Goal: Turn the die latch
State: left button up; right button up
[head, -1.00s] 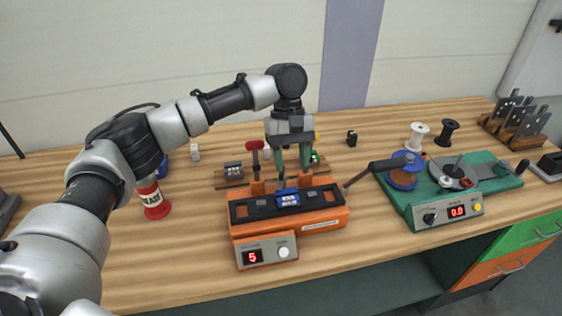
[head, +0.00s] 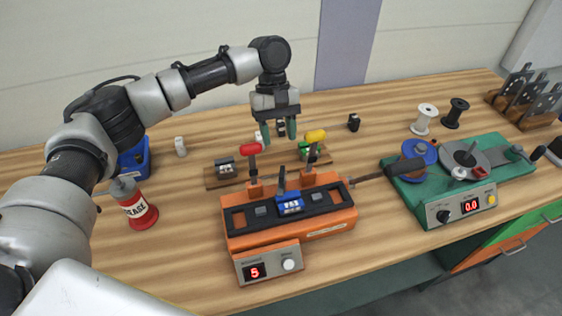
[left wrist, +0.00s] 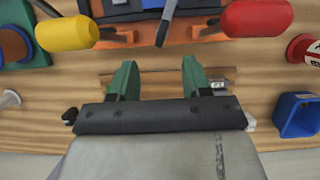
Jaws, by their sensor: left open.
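The orange machine (head: 327,229) stands mid-table with a blue die block (head: 290,204) in its dark channel. A short dark lever (head: 282,178) rises beside the block, between a red-handled lever (head: 251,150) and a yellow-handled lever (head: 315,137). I cannot tell for certain which part is the die latch. In the left wrist view the dark lever (left wrist: 165,24) stands between the red handle (left wrist: 257,17) and the yellow handle (left wrist: 67,31). My left gripper (head: 278,132) is open and empty, above and behind the machine; its green fingers (left wrist: 158,78) point toward it. My right gripper is not in view.
A green machine (head: 425,197) with a blue spool (head: 420,152) stands right. A wooden rack (head: 222,182) lies behind the orange machine. A red grease can (head: 138,214) and blue bin (head: 134,160) stand left. The front left tabletop is clear.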

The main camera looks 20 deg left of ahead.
aim_at(283, 171)
pick_arm(q)
jog(key=p+x, duration=0.1)
jog(key=x, duration=0.6)
jog(key=shift+s+f, duration=0.1)
jog(key=shift+f, duration=0.1)
jog(key=shift+s+d+f, duration=0.25)
jog(key=shift+s+f, duration=0.05)
jog(key=shift+f, duration=0.3)
jog(key=shift+w, duration=0.1)
jog(key=c, duration=0.4)
grip_shut()
jog(key=shift+r, duration=0.2)
